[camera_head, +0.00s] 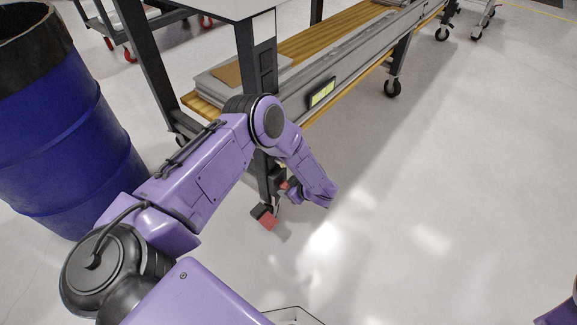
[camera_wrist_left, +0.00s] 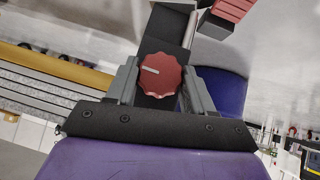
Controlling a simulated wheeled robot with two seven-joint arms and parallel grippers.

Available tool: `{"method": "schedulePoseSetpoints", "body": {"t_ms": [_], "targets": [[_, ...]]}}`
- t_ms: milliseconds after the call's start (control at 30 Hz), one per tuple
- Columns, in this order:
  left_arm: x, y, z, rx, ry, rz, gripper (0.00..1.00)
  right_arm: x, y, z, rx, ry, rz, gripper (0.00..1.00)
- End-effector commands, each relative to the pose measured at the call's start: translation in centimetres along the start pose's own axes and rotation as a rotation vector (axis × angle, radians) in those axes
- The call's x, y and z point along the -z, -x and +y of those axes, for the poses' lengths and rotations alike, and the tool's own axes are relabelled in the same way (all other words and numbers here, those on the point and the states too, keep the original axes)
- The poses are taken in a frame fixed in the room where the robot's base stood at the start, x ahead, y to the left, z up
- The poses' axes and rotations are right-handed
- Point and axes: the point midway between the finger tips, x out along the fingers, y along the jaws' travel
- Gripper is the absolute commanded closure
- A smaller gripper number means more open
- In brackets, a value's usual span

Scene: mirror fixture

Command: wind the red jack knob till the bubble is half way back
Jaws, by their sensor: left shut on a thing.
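The red jack knob (camera_wrist_left: 160,74) is round with a scalloped edge and a pale line mark pointing left. It sits on a dark bracket at the bench leg. My left gripper (camera_wrist_left: 158,84) is shut on the knob, one grey finger on each side. In the head view the left gripper (camera_head: 285,188) is low beside the leg, and the knob is mostly hidden there. A yellow-green level vial (camera_head: 321,93) in a black housing is on the side of the bench's lower part. Its bubble is too small to read. My right gripper is out of view.
The bench's dark leg (camera_head: 265,90) stands right behind my left arm. A red-ended block (camera_head: 265,218) sticks out near the leg's foot. A blue drum (camera_head: 65,140) stands at the left. The floor (camera_head: 440,190) on the right is clear.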

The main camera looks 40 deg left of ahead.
Motion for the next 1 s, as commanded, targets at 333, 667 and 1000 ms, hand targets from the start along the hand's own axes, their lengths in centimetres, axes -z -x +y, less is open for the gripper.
{"method": "schedulePoseSetpoints", "body": {"t_ms": [333,667,1000], "targets": [[0.19,-0.19,0.09,0.086,-0.082,0.006,0.78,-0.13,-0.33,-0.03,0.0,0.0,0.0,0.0],[0.23,-0.18,0.1,0.098,-0.097,0.007,0.78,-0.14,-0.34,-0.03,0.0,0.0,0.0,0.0],[0.19,-0.14,0.13,0.096,-0.096,0.006,0.22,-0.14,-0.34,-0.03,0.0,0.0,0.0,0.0]]}}
